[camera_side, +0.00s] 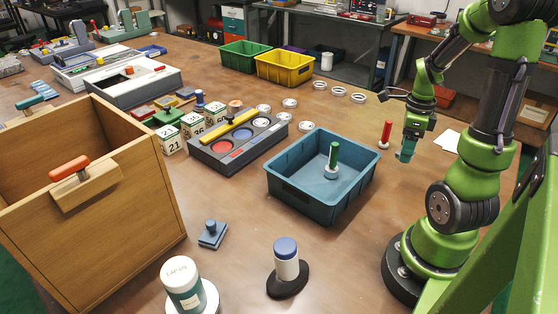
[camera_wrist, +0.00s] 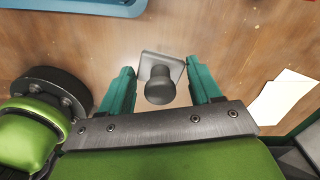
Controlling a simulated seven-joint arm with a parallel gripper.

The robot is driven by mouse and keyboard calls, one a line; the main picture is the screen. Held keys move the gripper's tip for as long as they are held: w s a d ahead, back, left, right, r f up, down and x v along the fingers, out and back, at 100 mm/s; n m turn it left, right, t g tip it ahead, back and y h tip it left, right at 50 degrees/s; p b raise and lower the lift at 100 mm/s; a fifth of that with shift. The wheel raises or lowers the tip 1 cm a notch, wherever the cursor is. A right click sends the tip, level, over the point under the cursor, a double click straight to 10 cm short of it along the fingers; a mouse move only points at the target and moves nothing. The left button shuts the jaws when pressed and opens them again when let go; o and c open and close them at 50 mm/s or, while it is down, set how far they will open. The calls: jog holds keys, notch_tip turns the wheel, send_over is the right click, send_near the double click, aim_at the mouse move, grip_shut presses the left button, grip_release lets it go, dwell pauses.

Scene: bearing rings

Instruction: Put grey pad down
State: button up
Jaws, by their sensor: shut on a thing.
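The grey pad (camera_wrist: 147,58), a square plate with a dark round knob, is between the two teal fingers of my gripper (camera_wrist: 163,72) in the wrist view. My gripper is shut on it. In the side view my gripper (camera_side: 406,153) is low over the right part of the table, right of the blue bin. The pad cannot be made out there. Whether it touches the tabletop is hard to tell.
A blue bin (camera_side: 290,190) holds a green-handled piece. A red-handled piece (camera_side: 386,136) stands just left of my gripper. White paper (camera_wrist: 283,97) lies to the right in the wrist view. A blue pad (camera_side: 212,236) lies front left. Bare table surrounds the grey pad.

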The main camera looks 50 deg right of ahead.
notch_tip(320, 180, up, 7)
jog(key=shift+f, duration=0.2)
jog(key=w+a+n, duration=0.1)
jog(key=w+n, duration=0.1)
jog(key=w, duration=0.1)
jog(key=w+a+n, duration=0.1)
jog(key=w+n, duration=0.1)
jog(key=w, duration=0.2)
jog(key=w+a+n, duration=0.1)
jog(key=w, duration=0.2)
jog(key=shift+w+a+r+n, duration=0.15)
jog(key=shift+w+a+n, duration=0.1)
jog(key=shift+n, duration=0.15)
jog(key=w+a+n, duration=0.7)
jog(key=w+a, duration=0.2)
jog(key=a, duration=0.4)
jog(key=w+a+n, duration=0.7)
jog(key=w+a, duration=0.1)
jog(key=a, duration=0.6)
jog(key=f, duration=1.1)
jog(key=shift+w+d, duration=0.15)
jog(key=shift+d, duration=0.05)
jog(key=shift+f, duration=2.4)
